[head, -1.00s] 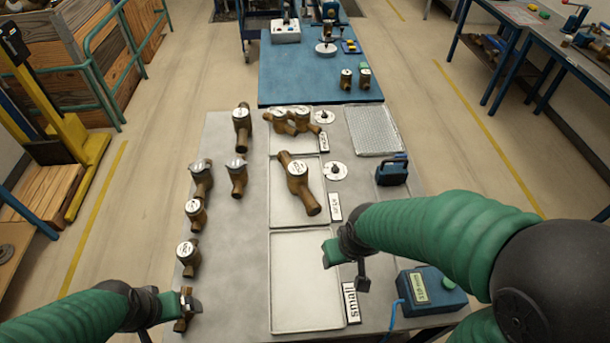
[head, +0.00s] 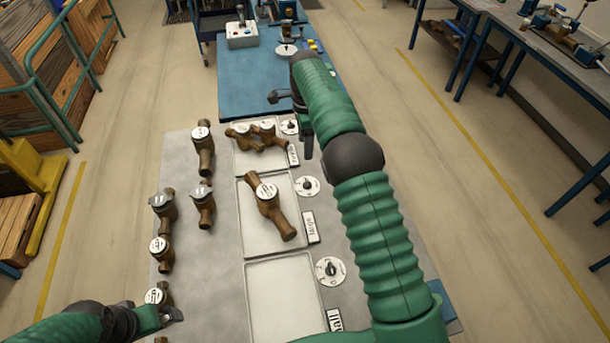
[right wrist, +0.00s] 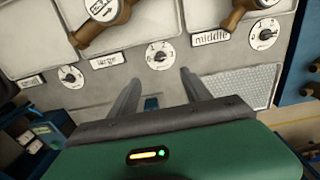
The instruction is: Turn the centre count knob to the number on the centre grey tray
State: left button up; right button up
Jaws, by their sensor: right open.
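The centre grey tray (head: 255,242) holds one brass meter (head: 268,208) with a white dial face. The centre count knob (head: 306,186), a dark pointer on a white numbered disc, is right of this tray behind the "large" label (head: 311,227). In the right wrist view the knob (right wrist: 160,55) is ahead of the open fingers of my right gripper (right wrist: 161,76), which are empty and apart from it. The knob's exact setting is too small to tell. In the head view my right gripper (head: 290,122) is near the far tray. My left gripper (head: 172,315) is beside a brass meter (head: 157,297) at the lower left.
The far tray holds two brass meters (head: 264,132); its knob (head: 290,127) is beside it. The near tray (head: 285,290) is empty, with another knob (head: 330,270) to its right. Several meters stand along the left of the bench. A wire-textured mat (right wrist: 240,86) shows on the right.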

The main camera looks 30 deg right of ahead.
send_over(307, 181)
notch_tip(307, 181, down, 8)
notch_tip(307, 181, down, 8)
jog(key=shift+r+p, duration=0.25)
jog(key=shift+p, duration=0.95)
jog(key=shift+s+a+f, duration=0.1)
jog(key=shift+f, duration=0.5)
pick_arm(q)
jog(key=v, duration=0.2)
jog(key=shift+d+r, duration=0.25)
jog(key=shift+r, duration=0.15)
pick_arm(e)
jog(key=shift+c, duration=0.3)
jog(key=c, duration=0.5)
grip_shut()
